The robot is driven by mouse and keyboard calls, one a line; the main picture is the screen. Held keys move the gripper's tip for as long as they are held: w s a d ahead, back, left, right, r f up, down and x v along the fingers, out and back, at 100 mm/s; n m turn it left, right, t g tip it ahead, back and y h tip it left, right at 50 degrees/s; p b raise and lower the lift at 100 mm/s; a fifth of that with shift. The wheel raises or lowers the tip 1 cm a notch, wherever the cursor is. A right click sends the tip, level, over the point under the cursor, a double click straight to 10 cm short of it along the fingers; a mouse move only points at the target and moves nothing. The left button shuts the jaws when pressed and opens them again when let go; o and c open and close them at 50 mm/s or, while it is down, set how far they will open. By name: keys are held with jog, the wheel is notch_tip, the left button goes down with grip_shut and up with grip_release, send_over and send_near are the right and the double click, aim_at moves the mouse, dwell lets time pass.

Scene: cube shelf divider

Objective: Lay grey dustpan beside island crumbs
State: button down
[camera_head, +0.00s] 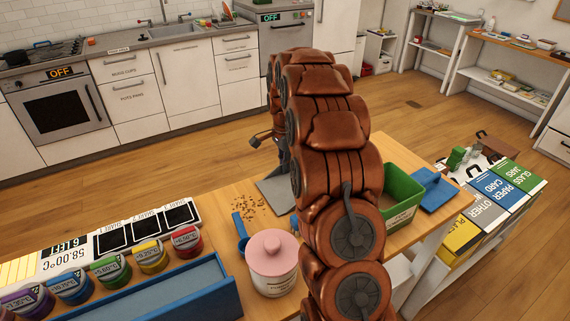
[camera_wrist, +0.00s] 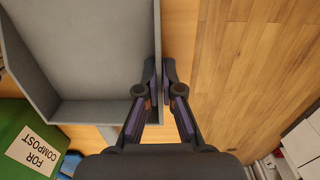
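The grey dustpan (camera_head: 274,193) shows at the island's far edge, just right of the brown crumbs (camera_head: 250,205), with its right part hidden behind my arm. I cannot tell whether it touches the top. In the wrist view the dustpan (camera_wrist: 85,50) fills the upper left. My gripper (camera_wrist: 159,75) has one finger on each side of the dustpan's right wall and looks shut on it. In the head view my arm hides most of the gripper. The wooden island top (camera_head: 215,200) shows bare around the crumbs.
A blue object (camera_head: 240,232) and a pink-lidded jar (camera_head: 273,262) stand near the crumbs. The green compost bin (camera_head: 401,195) and a blue lid (camera_head: 437,190) are right of my arm. Several coloured jars (camera_head: 110,270) and a blue tray (camera_head: 150,295) are at left.

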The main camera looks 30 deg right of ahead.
jog(key=shift+f, duration=0.25)
jog(key=c, duration=1.2)
grip_release()
jog(key=shift+c, duration=0.2)
notch_tip(320, 180, up, 12)
jog(key=shift+w, duration=0.1)
